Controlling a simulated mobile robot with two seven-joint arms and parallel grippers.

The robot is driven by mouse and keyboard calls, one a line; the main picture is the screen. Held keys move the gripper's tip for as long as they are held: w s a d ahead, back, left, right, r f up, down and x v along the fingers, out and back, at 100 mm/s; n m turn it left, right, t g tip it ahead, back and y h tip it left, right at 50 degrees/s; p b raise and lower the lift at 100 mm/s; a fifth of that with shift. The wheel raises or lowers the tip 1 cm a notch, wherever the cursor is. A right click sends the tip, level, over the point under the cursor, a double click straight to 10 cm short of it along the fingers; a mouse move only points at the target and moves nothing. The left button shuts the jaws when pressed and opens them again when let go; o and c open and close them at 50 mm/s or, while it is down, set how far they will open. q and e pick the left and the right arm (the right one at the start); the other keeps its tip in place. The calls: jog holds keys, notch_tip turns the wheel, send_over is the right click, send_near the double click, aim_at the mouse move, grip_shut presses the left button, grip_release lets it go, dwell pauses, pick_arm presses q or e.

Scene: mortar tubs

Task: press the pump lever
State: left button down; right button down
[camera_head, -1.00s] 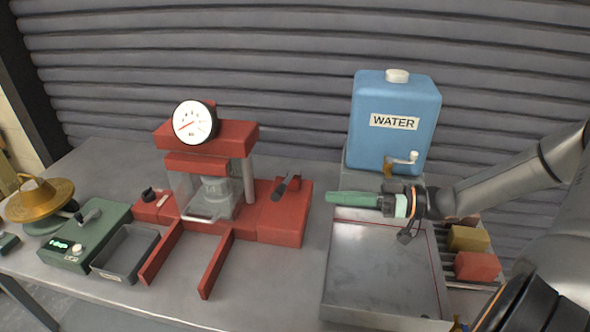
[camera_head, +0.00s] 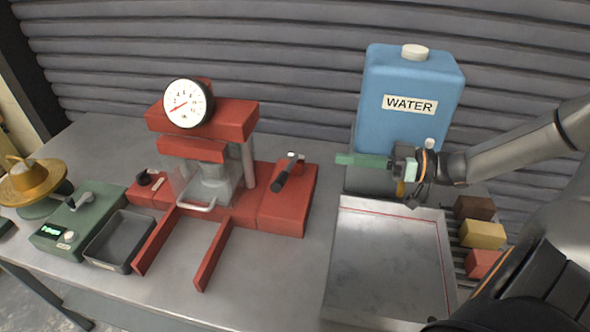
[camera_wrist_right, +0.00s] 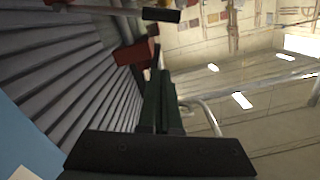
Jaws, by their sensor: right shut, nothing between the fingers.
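The pump lever (camera_head: 284,178) has a black grip and a short metal part, and sits slanted on the red press's right-hand block (camera_head: 287,212). My right gripper (camera_head: 340,159) is shut and empty, its green fingers pointing left. In the head view its tips are right of the lever, with a gap between, in front of the water tank's lower part. The shut fingers (camera_wrist_right: 160,102) also show in the right wrist view. A black-ended rod (camera_wrist_right: 161,15) lies beyond them there, possibly the lever. My left gripper is not in view.
The blue water tank (camera_head: 410,85) stands behind the metal tray (camera_head: 390,265). The red press (camera_head: 205,115) carries a round gauge (camera_head: 187,103). A green scale (camera_head: 75,225) and grey bin (camera_head: 120,242) stand left. Coloured blocks (camera_head: 482,234) lie right. Bare table separates press and tray.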

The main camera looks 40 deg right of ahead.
aim_at(287, 169)
pick_arm(q)
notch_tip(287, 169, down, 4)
jog(key=b, duration=0.4)
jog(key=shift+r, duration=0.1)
pick_arm(e)
jog(key=w+a+f, duration=0.4)
jog(key=w+a, duration=0.3)
jog(key=a, duration=0.1)
jog(key=shift+w, duration=0.15)
jog(key=shift+a+f, duration=0.1)
jog(key=shift+f, duration=0.05)
